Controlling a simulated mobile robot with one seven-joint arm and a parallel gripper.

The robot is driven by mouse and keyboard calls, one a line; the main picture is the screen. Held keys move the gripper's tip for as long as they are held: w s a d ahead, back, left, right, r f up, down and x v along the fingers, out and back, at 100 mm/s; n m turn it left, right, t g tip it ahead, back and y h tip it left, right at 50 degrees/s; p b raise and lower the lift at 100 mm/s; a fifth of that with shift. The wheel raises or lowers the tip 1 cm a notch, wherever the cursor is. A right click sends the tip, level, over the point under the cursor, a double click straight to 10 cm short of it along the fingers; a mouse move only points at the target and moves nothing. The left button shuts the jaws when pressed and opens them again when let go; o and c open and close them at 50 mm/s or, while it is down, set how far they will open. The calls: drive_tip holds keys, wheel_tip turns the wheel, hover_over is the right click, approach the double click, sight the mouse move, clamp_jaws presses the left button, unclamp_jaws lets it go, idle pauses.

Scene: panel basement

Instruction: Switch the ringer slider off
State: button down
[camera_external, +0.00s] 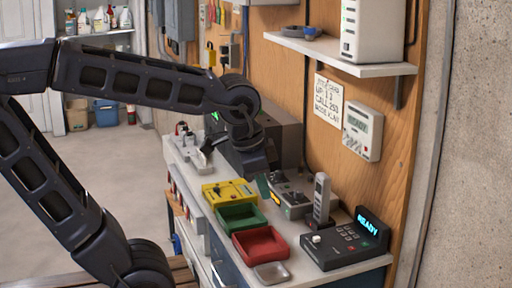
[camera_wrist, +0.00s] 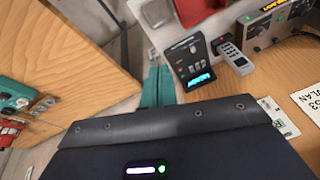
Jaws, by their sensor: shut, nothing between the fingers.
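A black desk console (camera_external: 345,243) with a lit blue READY display stands at the front right of the bench. It has dark keys and a small pale knob (camera_external: 316,239); the console also shows in the wrist view (camera_wrist: 190,62). I cannot read which control is the ringer slider. A grey cordless handset (camera_external: 321,197) stands upright beside the console, and it also shows in the wrist view (camera_wrist: 232,56). My gripper (camera_external: 265,187) hangs over the bench left of the handset, apart from the console. Its teal fingers (camera_wrist: 158,86) are shut and empty.
Yellow (camera_external: 229,193), green (camera_external: 240,217) and red (camera_external: 261,245) boxes line the bench's front edge, with a small metal dish (camera_external: 271,273) beside them. A grey unit with an orange display (camera_external: 291,196) sits behind. A white panel (camera_external: 362,133) hangs on the wooden wall below a shelf (camera_external: 340,53).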

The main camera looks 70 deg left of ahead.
sight(319, 245)
drive_tip(key=w+d+f+m+g+y, duration=0.1)
drive_tip(key=w+f+m, duration=0.4)
drive_tip(key=w+m, duration=0.2)
drive_tip(key=w+d+f+m+g+y, duration=0.1)
drive_tip(key=w+f+m+g+y, duration=0.1)
drive_tip(key=w+f+m, duration=0.3)
drive_tip(key=w+m, duration=0.3)
drive_tip(key=w, duration=0.3)
drive_tip(key=shift+d+f+g+y, duration=0.25)
drive_tip(key=shift+f+g+y, duration=0.05)
drive_tip(key=shift+f, duration=0.05)
drive_tip(key=shift+w, duration=0.1)
drive_tip(key=x, duration=0.9)
drive_tip(key=shift+f, duration=0.3)
drive_tip(key=a, duration=0.3)
drive_tip(key=shift+a+f, duration=0.1)
drive_tip(key=shift+f, duration=0.1)
drive_tip(key=shift+a, duration=0.55)
